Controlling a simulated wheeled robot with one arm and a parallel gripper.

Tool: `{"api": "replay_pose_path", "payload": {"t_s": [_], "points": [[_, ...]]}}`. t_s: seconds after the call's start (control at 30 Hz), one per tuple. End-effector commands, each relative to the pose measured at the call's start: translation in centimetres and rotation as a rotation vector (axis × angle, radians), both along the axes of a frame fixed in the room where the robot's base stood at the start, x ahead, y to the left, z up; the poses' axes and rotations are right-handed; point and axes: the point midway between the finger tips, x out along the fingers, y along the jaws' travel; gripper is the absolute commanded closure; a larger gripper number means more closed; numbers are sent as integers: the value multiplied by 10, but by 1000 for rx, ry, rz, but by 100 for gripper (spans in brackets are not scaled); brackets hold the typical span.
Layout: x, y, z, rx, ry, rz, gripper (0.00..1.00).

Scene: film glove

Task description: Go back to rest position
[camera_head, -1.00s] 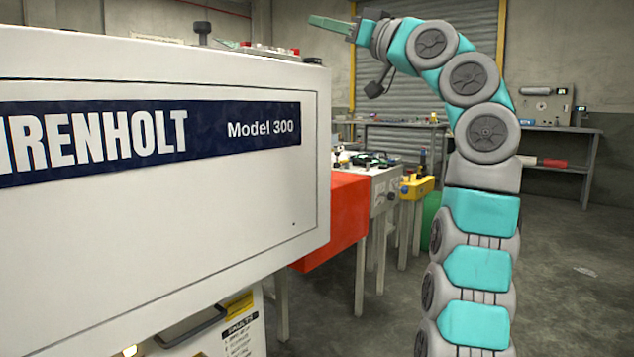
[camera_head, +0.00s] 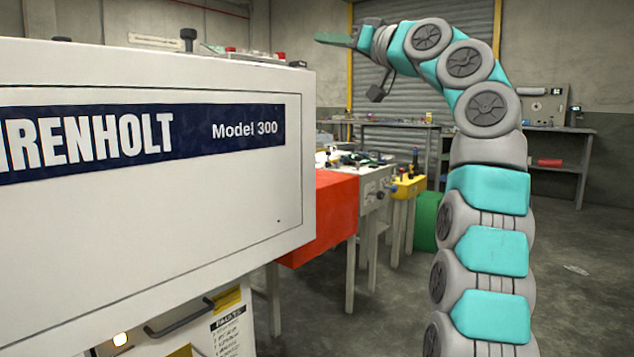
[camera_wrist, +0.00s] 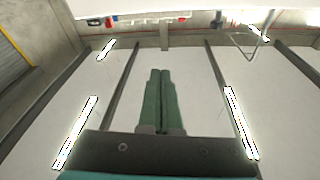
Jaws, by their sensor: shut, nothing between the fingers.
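My gripper (camera_head: 334,40) is at the end of my raised, bent arm, upper middle of the head view. Its green fingers point left, level with the top of the white machine and apart from it. In the wrist view, the two green fingers of my gripper (camera_wrist: 160,100) lie side by side, shut, with nothing held. Behind them the wrist view shows a pale ceiling with dark beams and bright strip lights (camera_wrist: 78,130).
A large white machine (camera_head: 200,210) marked "Model 300" fills the left. Beyond it stand a red-orange block (camera_head: 325,215), a yellow box (camera_head: 409,186), a green bin (camera_head: 427,222) and a back bench (camera_head: 555,168). The floor (camera_head: 580,290) at right is mostly clear.

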Motion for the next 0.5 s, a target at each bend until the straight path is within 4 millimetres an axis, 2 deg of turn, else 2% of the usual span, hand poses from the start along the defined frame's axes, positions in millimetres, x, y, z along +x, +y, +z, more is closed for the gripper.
{"api": "replay_pose_path", "payload": {"t_s": [0.1, 0.27, 0.4, 0.5], "points": [[9, -2, -8, -2, 80, -14, 100], [23, -2, -37, -18, 240, -38, 100], [28, 0, -75, -48, 387, -62, 100], [23, 3, -104, -77, 488, -80, 100]]}}
